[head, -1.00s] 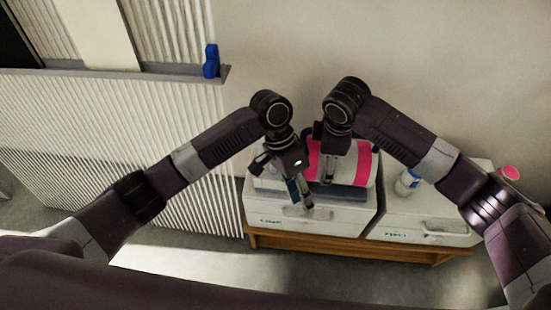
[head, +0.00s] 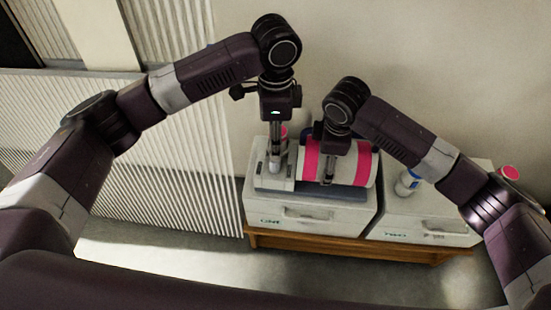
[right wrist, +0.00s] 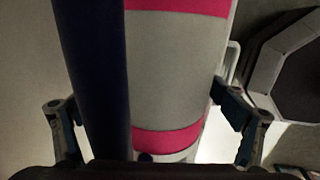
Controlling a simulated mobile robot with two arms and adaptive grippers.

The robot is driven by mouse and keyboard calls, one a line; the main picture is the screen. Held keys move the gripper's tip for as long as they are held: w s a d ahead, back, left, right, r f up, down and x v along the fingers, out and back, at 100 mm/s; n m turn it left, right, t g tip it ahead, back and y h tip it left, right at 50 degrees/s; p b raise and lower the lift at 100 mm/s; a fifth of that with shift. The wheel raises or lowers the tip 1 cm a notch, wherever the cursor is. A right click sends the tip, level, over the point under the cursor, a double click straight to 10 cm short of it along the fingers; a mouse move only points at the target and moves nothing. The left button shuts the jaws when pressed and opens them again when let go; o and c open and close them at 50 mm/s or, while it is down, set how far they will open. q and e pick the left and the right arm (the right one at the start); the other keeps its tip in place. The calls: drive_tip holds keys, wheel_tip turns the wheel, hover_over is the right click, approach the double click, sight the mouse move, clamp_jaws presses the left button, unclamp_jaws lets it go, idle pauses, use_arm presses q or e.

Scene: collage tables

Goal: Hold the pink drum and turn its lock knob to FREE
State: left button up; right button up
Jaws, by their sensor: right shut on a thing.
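The drum (head: 361,168), white with pink bands, lies on its side in a dark cradle on the left white box. My right gripper (head: 328,180) comes down from above and is shut on the drum. In the right wrist view the drum (right wrist: 172,70) lies between the two fingers, with a dark blue bar crossing on the left. My left gripper (head: 275,170) points down over the pale housing (head: 262,180) at the drum's left end. Its fingertips are too small to tell open from shut, or touching from apart. The lock knob and its marking cannot be made out.
Two white boxes with handles, the left one (head: 287,217) and the right one (head: 425,231), stand on a low wooden bench (head: 335,245). A white bottle (head: 405,184) with blue on it and a pink-topped item (head: 509,172) stand to the right. A ribbed panel (head: 190,150) is at left.

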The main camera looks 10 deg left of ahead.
use_arm(q)
wheel_tip(320, 180, down, 8)
drive_tip(key=shift+f, duration=0.1)
idle(0.4)
clamp_jaws()
